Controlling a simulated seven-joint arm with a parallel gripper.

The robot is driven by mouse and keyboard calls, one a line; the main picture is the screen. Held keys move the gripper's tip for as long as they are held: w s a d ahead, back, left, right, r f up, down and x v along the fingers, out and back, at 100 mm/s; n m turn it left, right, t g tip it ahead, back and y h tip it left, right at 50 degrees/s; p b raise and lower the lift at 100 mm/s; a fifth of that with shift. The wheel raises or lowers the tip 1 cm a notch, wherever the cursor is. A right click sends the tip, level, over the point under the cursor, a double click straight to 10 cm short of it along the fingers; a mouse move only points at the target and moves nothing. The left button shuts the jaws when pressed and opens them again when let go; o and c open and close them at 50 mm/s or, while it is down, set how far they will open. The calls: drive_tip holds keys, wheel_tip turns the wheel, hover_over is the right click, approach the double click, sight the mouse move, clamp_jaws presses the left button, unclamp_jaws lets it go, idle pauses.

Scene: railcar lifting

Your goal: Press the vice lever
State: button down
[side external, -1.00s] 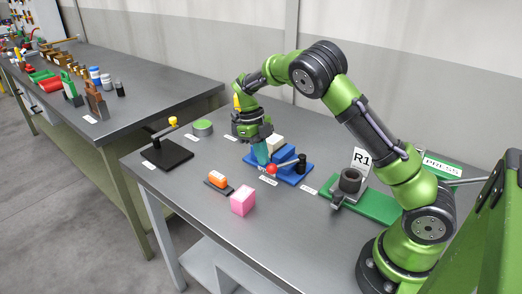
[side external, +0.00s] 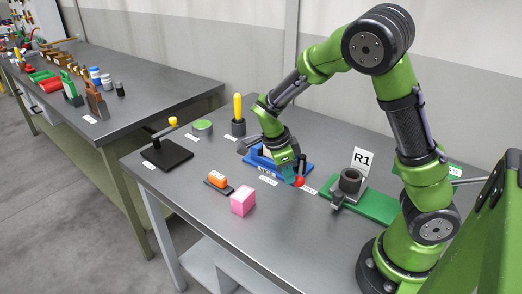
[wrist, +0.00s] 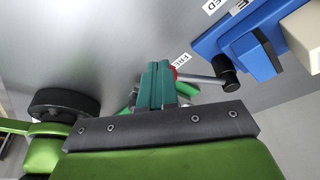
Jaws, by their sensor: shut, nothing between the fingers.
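The blue vice (side external: 256,157) stands on the grey bench, partly hidden behind my gripper. Its lever ends in a red ball knob (side external: 299,181), at the front right of the vice. In the wrist view the vice (wrist: 235,35) is at the upper right, with the lever rod (wrist: 203,79) running left from a black pivot (wrist: 223,70). My gripper (side external: 289,177) points down beside the knob, its teal fingers (wrist: 155,86) shut and empty. The fingers hide most of the knob in the wrist view. I cannot tell whether they touch it. The "FREE" label (wrist: 183,60) lies near the knob.
A pink block (side external: 243,201) and an orange piece (side external: 217,179) lie in front. A yellow-handled tool (side external: 238,107) stands behind left.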

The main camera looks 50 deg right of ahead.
drive_tip(key=shift+s+d+n, duration=0.3)
drive_tip(key=shift+s+n, duration=0.6)
drive_tip(key=shift+s, duration=0.05)
drive_tip(key=shift+s+d, duration=0.1)
drive_tip(key=w+a+r, duration=0.4)
drive_tip(key=a+r, duration=0.2)
drive_tip(key=r, duration=0.4)
drive_tip(key=shift+r, duration=0.2)
drive_tip(key=shift+t, duration=0.3)
